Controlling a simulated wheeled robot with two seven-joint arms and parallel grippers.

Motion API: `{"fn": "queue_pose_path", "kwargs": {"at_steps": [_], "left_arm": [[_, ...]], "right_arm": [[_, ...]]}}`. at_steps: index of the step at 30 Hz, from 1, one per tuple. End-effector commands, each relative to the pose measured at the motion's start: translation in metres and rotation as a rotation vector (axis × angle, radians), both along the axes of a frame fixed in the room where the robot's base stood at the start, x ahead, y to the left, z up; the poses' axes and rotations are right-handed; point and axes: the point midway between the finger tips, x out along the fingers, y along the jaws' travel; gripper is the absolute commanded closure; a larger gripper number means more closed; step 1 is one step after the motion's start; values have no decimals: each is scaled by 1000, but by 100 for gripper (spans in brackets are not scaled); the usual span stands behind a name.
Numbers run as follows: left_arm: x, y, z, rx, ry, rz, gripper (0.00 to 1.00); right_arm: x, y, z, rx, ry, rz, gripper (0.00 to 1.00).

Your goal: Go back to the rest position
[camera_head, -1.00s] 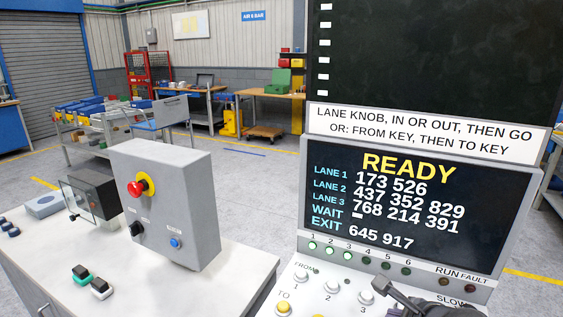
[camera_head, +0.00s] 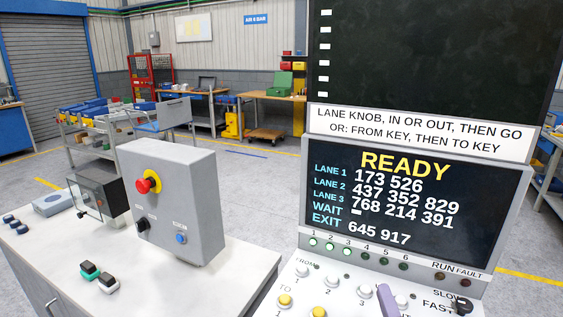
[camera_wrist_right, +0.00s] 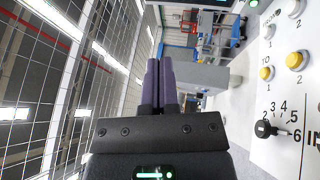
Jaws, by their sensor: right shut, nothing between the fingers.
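My right gripper (camera_head: 387,299) shows at the bottom of the head view as a purple finger in front of the control panel (camera_head: 330,296). In the right wrist view its two purple fingers (camera_wrist_right: 160,72) lie side by side, shut, with nothing between them. The panel's white face also shows in the right wrist view (camera_wrist_right: 285,100), to the right of the fingers and apart from them in the picture. The screen (camera_head: 400,210) reads READY above lane numbers. My left gripper is out of view.
A grey box with a red stop button (camera_head: 149,182) stands on the white bench (camera_head: 215,270) at left. A black speed knob (camera_head: 462,307) sits at the panel's right. A wire mesh fence (camera_wrist_right: 60,80) fills the left of the wrist view. Open floor lies behind the bench.

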Motion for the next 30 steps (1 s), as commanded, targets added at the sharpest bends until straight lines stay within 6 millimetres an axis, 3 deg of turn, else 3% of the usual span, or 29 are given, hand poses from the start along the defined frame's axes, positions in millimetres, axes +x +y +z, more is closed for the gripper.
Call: {"fn": "queue_pose_path", "kwargs": {"at_steps": [1,3,5,9,12,16,18,23,26,30], "left_arm": [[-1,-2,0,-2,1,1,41],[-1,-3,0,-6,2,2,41],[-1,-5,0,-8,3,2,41],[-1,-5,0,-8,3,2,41],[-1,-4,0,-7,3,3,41],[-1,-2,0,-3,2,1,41],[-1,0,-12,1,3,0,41],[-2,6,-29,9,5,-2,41],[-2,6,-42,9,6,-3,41],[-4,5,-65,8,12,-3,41]], "right_arm": [[-11,-20,-20,247,117,-115,100],[-34,-42,-61,578,315,-292,100],[-57,-47,-92,783,467,-412,100],[-114,-36,-144,1107,785,-624,100],[-154,-18,-166,1263,996,-741,100],[-206,9,-178,1409,1265,-867,100],[-197,8,-219,1388,1264,-878,100],[-197,8,-297,1364,1291,-904,100],[-204,7,-352,1347,1311,-922,100],[-234,1,-441,1316,1349,-958,100]]}}
